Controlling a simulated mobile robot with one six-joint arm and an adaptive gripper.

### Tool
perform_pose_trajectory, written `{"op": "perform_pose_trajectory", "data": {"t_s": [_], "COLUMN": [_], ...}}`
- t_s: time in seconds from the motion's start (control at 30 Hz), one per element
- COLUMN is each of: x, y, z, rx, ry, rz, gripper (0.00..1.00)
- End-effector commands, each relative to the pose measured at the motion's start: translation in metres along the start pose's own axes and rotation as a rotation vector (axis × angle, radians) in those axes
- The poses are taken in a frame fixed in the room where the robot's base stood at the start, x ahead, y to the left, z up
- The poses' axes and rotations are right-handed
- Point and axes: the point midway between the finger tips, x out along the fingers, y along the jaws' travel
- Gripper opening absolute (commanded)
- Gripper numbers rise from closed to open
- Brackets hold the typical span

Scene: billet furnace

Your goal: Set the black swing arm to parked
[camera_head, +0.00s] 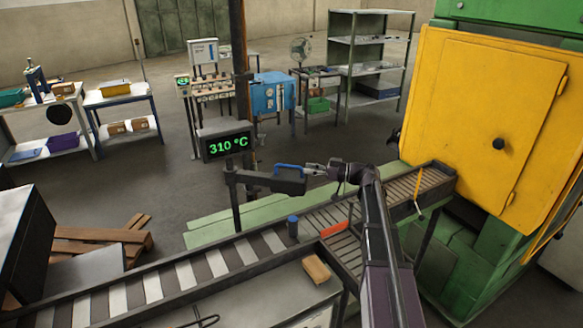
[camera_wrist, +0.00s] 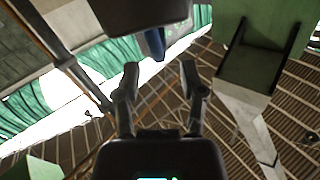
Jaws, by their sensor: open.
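The black swing arm (camera_head: 262,182) sticks out to the right from a dark upright post (camera_head: 236,200) beside the roller conveyor. A blue handle (camera_head: 289,167) sits on its outer end. My gripper (camera_head: 309,169) is just right of the blue handle, pointing left at it. In the wrist view my gripper's two fingers (camera_wrist: 160,75) are apart with nothing held between them. The blue handle (camera_wrist: 153,42) lies just beyond the fingertips, below the dark end of the swing arm (camera_wrist: 140,12). Whether a finger touches the handle I cannot tell.
A display (camera_head: 227,144) reading 310 °C stands above the post. The conveyor (camera_head: 160,285) runs below toward the yellow furnace door (camera_head: 485,120).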

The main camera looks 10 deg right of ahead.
Motion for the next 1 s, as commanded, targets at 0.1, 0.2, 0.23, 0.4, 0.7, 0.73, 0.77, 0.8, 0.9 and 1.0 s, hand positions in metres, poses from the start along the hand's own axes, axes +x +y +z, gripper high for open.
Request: {"op": "perform_pose_trajectory", "data": {"t_s": [0.1,0.2,0.23,0.4,0.7,0.73,0.77,0.8,0.9,1.0], "x": [0.019,0.033,0.037,0.053,0.063,0.063,0.062,0.062,0.062,0.062], "y": [0.0,0.0,0.0,0.0,0.0,0.0,0.0,0.0,0.0,0.0], "z": [0.0,0.0,0.0,0.0,0.0,0.0,0.0,0.0,0.0,0.0], "rx": [0.0,0.0,0.0,0.0,0.0,0.0,0.0,0.0,0.0,0.0], "ry": [0.0,0.0,0.0,0.0,0.0,0.0,0.0,0.0,0.0,0.0], "rz": [-0.001,-0.001,-0.001,0.0,0.001,0.001,0.001,0.001,0.001,0.001], "gripper": [0.53,0.53,0.53,0.53,0.53,0.53,0.53,0.53,0.53,0.23]}}
